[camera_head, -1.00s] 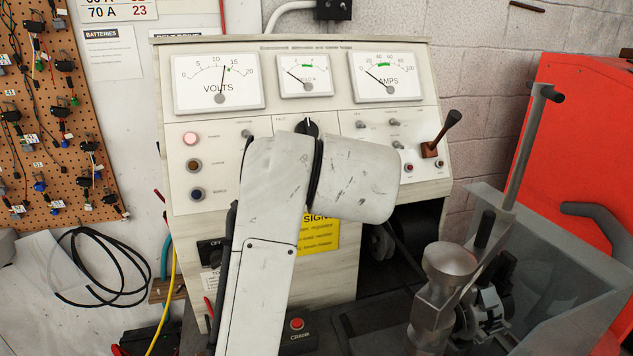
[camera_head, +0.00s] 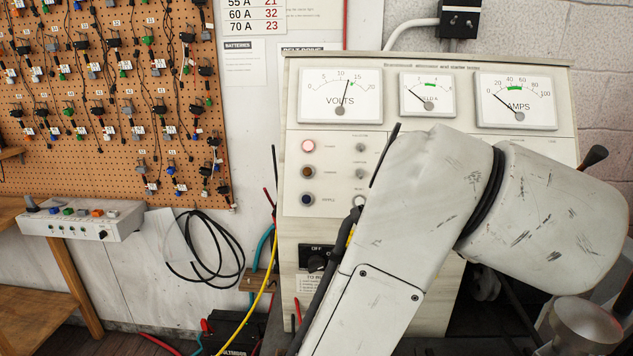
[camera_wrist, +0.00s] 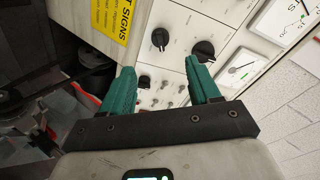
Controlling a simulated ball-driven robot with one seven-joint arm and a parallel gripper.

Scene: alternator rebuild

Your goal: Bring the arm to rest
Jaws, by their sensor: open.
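My gripper shows in the wrist view with two green fingers (camera_wrist: 160,88) spread apart and nothing between them. Behind the fingers is the cream test bench panel with knobs, switches and gauges. In the head view my pale, scuffed arm rises in front of the test bench (camera_head: 430,66) and covers much of its right side. My gripper is hidden in the head view. I cannot tell how far the fingertips are from the panel.
A pegboard (camera_head: 100,25) with several wired parts hangs at the left. Below it are a control box (camera_head: 85,222) and a wooden stand (camera_head: 35,308). Black cable loops (camera_head: 205,245) hang on the wall. A metal knob (camera_head: 580,325) is at the lower right.

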